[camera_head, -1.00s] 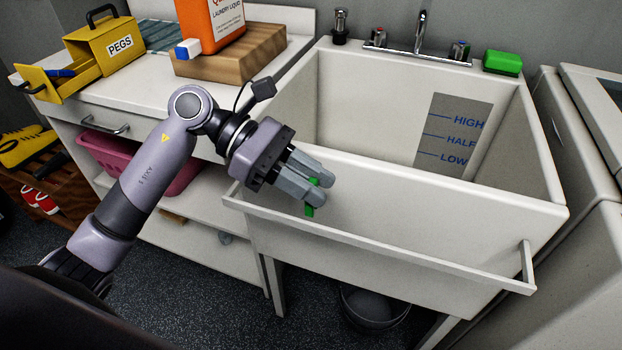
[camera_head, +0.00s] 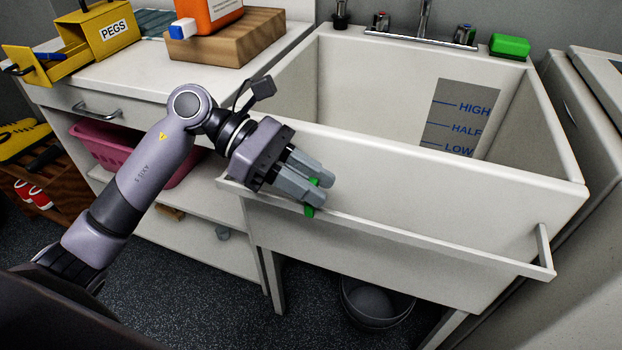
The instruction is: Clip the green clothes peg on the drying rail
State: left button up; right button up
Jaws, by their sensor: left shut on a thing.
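The green clothes peg (camera_head: 310,211) is mostly hidden between the fingers of my left gripper (camera_head: 308,188). The gripper is shut on it, with small green parts showing at the fingertips. The drying rail (camera_head: 420,241) is the white bar along the front of the sink. The gripper and peg are at the rail's left part, in front of the sink wall. The peg's lower tip overlaps the rail in the picture; I cannot tell whether it touches or grips it. My right gripper is not in view.
The white sink (camera_head: 400,180) has a green block (camera_head: 510,45) on its back rim. A yellow pegs box (camera_head: 105,30) and a wooden block (camera_head: 228,40) with an orange laundry bottle (camera_head: 210,14) stand on the left counter. A bucket (camera_head: 375,300) sits under the sink.

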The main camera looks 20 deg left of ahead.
pick_arm(q)
jog(key=shift+f, duration=0.3)
jog(key=o, duration=1.1)
jog(key=shift+b+v, duration=0.35)
jog(key=shift+v, duration=3.25)
